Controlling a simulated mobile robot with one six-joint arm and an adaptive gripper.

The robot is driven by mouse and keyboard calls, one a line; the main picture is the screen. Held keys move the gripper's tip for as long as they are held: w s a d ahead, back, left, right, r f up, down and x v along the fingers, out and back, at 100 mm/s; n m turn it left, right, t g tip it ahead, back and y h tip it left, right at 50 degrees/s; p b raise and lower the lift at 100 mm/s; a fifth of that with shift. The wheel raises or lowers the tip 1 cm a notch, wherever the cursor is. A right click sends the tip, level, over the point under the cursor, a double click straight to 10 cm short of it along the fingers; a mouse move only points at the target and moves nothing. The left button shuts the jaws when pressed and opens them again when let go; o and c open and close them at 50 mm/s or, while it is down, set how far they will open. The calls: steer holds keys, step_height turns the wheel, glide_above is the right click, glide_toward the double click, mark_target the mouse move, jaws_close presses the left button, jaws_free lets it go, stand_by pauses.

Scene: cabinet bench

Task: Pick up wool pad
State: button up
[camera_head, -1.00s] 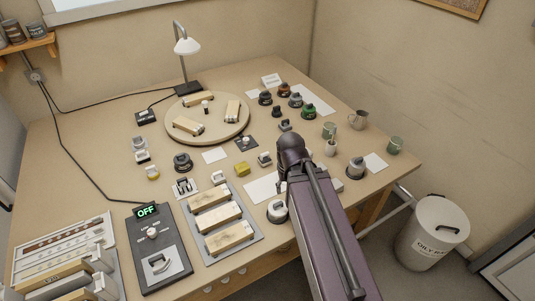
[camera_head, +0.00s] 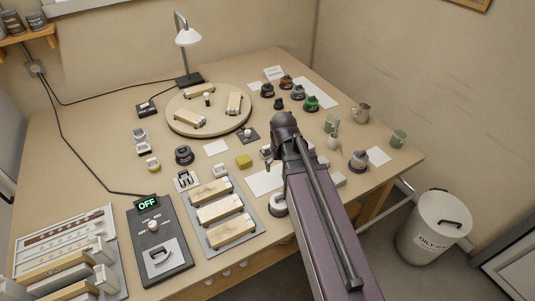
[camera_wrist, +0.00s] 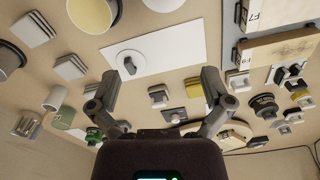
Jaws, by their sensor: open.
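I cannot tell for sure which item is the wool pad. A yellow block (camera_head: 243,161) lies on the bench left of my arm in the head view, and part of it shows beside the right finger in the wrist view (camera_wrist: 212,85). Grey square pads lie at the left in the wrist view, one near the top (camera_wrist: 33,28) and one lower (camera_wrist: 70,66). My gripper (camera_wrist: 158,78) is open and empty, its fingers wide apart over the bench items. In the head view my arm hides most of the gripper.
A round turntable (camera_head: 208,130) with wooden blocks stands at the back. A control box (camera_head: 158,245) reading OFF and a tray of blocks (camera_head: 252,222) are in front. Dark jars, cups (camera_head: 361,113) and a lamp (camera_head: 187,38) stand around. A bin (camera_head: 433,228) is on the floor at right.

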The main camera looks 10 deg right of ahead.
mark_target(266, 151)
steer(key=w+f+n+t+b, duration=0.1)
steer(key=w+f+n+b, duration=0.1)
steer(key=w, duration=2)
steer(key=shift+f+n, duration=0.2)
steer(key=shift+n, duration=0.2)
steer(key=shift+w+f, duration=0.1)
steer(key=f+b, duration=0.2)
steer(key=b, duration=0.1)
steer(key=f+b, duration=0.3)
steer(key=w+f+b, duration=0.1)
steer(key=f+b, duration=0.2)
steer(key=shift+a+f, duration=0.1)
steer(key=shift+f, duration=0.1)
steer(key=shift+f, duration=0.1)
steer(key=shift+w+f+b, duration=0.15)
steer(key=shift+f+b, duration=2.35)
steer(key=shift+b, duration=0.05)
steer(key=c, duration=0.9)
